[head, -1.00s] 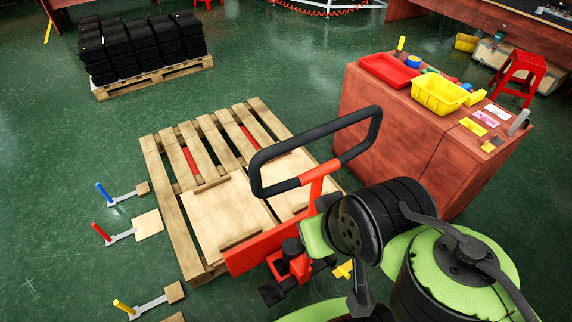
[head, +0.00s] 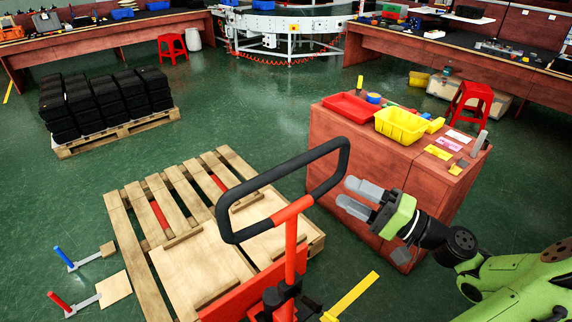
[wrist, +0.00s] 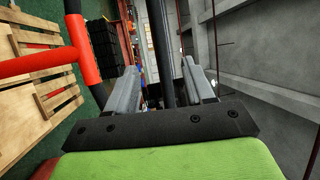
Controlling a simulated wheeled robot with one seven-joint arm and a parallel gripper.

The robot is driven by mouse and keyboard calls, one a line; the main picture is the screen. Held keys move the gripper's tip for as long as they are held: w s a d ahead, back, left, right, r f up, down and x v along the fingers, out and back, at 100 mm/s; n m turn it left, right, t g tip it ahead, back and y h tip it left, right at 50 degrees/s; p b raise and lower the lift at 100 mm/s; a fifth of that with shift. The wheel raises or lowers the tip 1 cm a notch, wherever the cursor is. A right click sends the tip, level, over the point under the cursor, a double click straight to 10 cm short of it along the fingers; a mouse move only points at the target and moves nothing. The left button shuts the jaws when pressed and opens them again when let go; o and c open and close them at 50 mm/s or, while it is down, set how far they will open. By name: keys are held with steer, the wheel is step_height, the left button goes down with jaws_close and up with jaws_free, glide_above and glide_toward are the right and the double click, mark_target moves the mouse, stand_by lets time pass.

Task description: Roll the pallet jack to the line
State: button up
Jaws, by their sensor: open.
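The pallet jack has a red upright (head: 291,245) and a black loop handle (head: 230,200). Its red forks show between the slats of a wooden pallet (head: 124,235). My gripper (head: 346,194) is open and empty just right of the handle's right side in the head view, its fingers pointing at it. In the wrist view a black handle bar (wrist: 160,45) lies between the two open fingers (wrist: 160,90); contact cannot be told. The line, a curved white conveyor (head: 290,43), stands at the back.
A red-brown cabinet (head: 370,160) with trays stands close behind my gripper. A second pallet (head: 120,135) with black crates (head: 105,100) stands at the left. Red stools (head: 172,46) stand near the benches. Green floor is open between the pallets and conveyor.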

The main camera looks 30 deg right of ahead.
mark_target(286, 163)
steer(key=b+x, duration=0.1)
steer(key=x, duration=1.4)
steer(key=shift+w+a+b, duration=0.2)
steer(key=shift+w+b, duration=0.1)
steer(key=shift+b, duration=0.05)
steer(key=shift+f, duration=0.1)
jaws_close()
